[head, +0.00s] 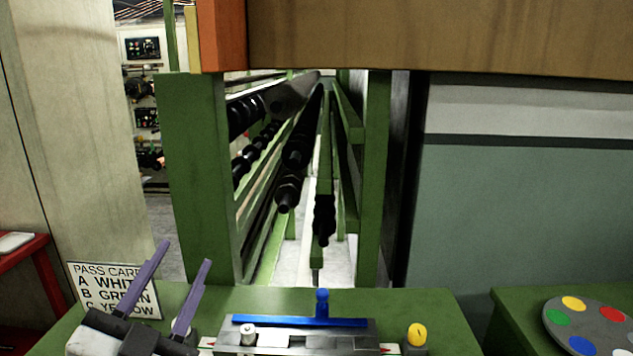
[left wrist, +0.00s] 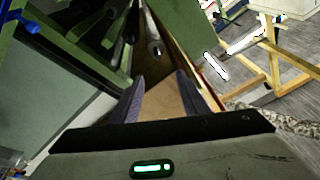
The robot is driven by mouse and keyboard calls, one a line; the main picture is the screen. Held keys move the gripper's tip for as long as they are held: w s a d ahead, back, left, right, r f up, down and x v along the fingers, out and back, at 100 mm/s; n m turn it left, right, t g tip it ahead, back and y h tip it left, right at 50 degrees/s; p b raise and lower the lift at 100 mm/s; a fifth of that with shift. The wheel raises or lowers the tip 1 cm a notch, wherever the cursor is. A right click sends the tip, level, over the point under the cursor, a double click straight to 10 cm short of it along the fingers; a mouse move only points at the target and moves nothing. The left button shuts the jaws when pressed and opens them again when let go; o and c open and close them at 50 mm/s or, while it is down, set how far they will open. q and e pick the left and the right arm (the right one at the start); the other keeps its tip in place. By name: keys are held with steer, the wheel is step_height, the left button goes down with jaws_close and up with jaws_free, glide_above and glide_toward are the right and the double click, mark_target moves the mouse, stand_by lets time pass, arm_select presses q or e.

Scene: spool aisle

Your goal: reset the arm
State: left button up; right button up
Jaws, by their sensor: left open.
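My left gripper (head: 175,292) is at the lower left in the head view, its two purple fingers apart and pointing up, in front of the pass card sign (head: 90,284). Nothing is between the fingers. In the left wrist view the same gripper (left wrist: 160,98) shows its two fingers spread, with a brown surface beyond them. My right gripper is not in view.
A green bench (head: 440,310) holds a metal fixture (head: 285,343) with a blue bar and blue knob (head: 322,303). A yellow-topped knob (head: 416,335) stands to its right. A grey disc with coloured spots (head: 591,327) lies at right. Green racks with black spools (head: 290,170) stand behind.

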arm_select(q)
steer(key=s+a+f+n+g+y, duration=0.1)
steer(key=a+f+n+g+y, duration=0.15)
steer(key=f, duration=0.45)
steer(key=s+a+f+n+g+y, duration=0.1)
steer(key=s+f+g, duration=0.15)
steer(key=f, duration=0.35)
steer(key=s+f+n+g+h, duration=0.2)
steer(key=s+f+g, duration=1)
steer(key=s+f, duration=0.9)
steer(key=w+d+f+t+b, duration=0.1)
steer(key=d+f+b, duration=0.1)
steer(key=f, duration=0.4)
steer(key=w+d+f+t+h+b, duration=0.1)
steer(key=d+f+t+b, duration=0.1)
steer(key=f+b, duration=0.2)
steer(key=w+d+f+t+h+b, duration=0.1)
steer(key=d+f+b, duration=0.2)
steer(key=f, duration=0.7)
steer(key=shift+w+t, duration=0.3)
steer(key=shift+w, duration=0.1)
